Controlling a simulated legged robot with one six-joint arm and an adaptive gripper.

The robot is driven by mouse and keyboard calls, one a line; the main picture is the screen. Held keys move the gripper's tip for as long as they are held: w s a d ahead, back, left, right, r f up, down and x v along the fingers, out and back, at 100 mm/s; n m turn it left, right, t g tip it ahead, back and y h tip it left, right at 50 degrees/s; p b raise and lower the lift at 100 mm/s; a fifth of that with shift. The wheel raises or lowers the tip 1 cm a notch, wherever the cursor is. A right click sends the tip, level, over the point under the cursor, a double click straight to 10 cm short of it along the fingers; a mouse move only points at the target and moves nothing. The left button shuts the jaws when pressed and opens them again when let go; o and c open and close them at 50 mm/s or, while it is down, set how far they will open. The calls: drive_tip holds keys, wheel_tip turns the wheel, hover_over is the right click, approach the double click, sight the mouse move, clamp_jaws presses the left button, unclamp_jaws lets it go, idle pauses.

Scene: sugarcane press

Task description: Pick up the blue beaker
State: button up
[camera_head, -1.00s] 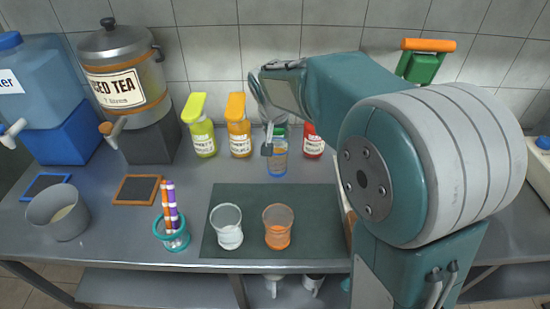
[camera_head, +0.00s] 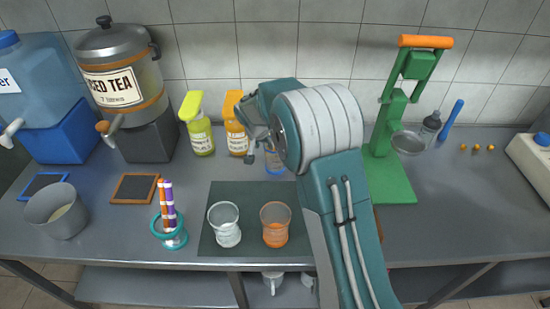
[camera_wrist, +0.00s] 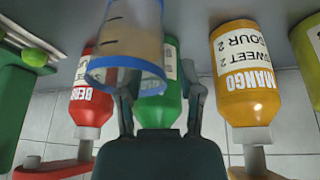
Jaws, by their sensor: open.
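The blue beaker (camera_head: 275,167), clear with a blue rim, stands on the grey table in front of the bottles, mostly hidden behind my arm. In the wrist view the beaker (camera_wrist: 125,35) appears large and upside down, left of centre, with dark marks on its side. My gripper (camera_wrist: 160,78) is open, its fingers pointing toward the beaker. The left finger overlaps the beaker's rim in that view, and the right finger is clear of it. I cannot tell whether they touch. In the head view my gripper (camera_head: 262,148) is beside the beaker, partly hidden.
A yellow-green bottle (camera_head: 202,138), mango bottle (camera_wrist: 246,85), green bottle (camera_wrist: 160,105) and red bottle (camera_wrist: 92,105) stand behind. A clear beaker (camera_head: 225,234) and orange beaker (camera_head: 275,235) stand on the dark mat (camera_head: 250,200). The green press (camera_head: 392,145) stands right.

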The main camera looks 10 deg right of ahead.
drive_tip(key=x, duration=0.4)
drive_tip(key=shift+w+f, duration=0.15)
drive_tip(key=shift+f, duration=0.2)
clamp_jaws()
drive_tip(key=shift+r, duration=0.15)
